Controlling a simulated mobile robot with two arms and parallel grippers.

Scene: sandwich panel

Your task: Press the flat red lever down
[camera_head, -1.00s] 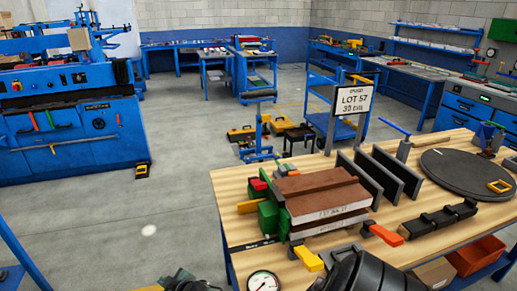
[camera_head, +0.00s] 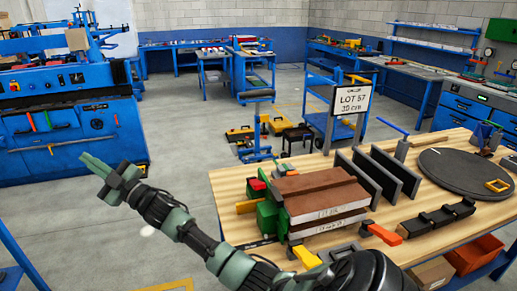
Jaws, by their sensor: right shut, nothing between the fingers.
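A flat orange-red lever (camera_head: 385,234) sits near the front edge of the wooden bench, right of the clamped panel stack (camera_head: 325,213). It looks level or slightly tilted; I cannot tell exactly. A small red block (camera_head: 257,184) shows at the stack's left end. A flat yellow lever (camera_head: 307,258) is at the front edge, below the stack. My right gripper (camera_head: 90,162) is shut and empty, over the floor left of the bench and far from the levers. Its arm crosses the lower middle of the view. My left gripper does not show.
A blue machine (camera_head: 70,125) stands at the left. Open floor lies between.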

